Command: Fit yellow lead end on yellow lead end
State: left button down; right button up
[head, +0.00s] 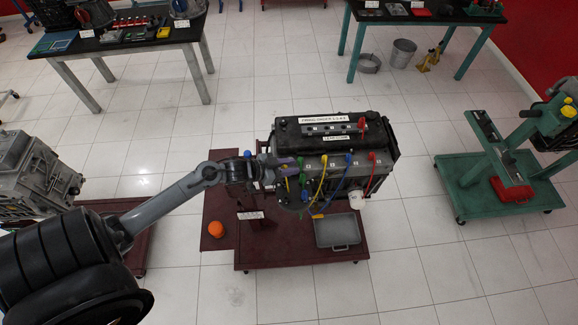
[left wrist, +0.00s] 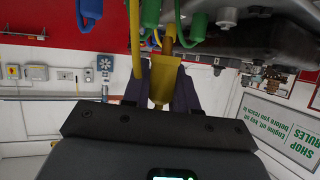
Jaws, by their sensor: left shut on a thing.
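The engine (head: 335,150) stands on a dark red cart, with green, yellow, blue and red leads along its near side. The yellow lead (head: 320,187) hangs down the engine's side between the green and blue ones. My left gripper (head: 292,167) is at the engine's left near corner. In the left wrist view, my left gripper (left wrist: 160,88) is shut on a yellow, tapered lead end (left wrist: 161,78). A yellow cable (left wrist: 135,38) runs just left of it. Another yellow piece (left wrist: 150,13) is just above the held end; whether they touch cannot be told. My right gripper is not in view.
A green lead (left wrist: 172,18) and a blue end (left wrist: 91,9) are close by in the wrist view. A grey tray (head: 337,232) and an orange ball (head: 216,229) are on the dark red cart (head: 290,257). A green cart (head: 480,195) stands to the right.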

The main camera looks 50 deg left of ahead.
pick_arm(q)
jog(key=shift+f+b, duration=1.25)
jog(key=shift+f, duration=1.2)
jog(key=shift+f, duration=0.15)
jog(key=shift+f, duration=0.25)
jog(key=shift+f, duration=0.5)
dwell(1.0)
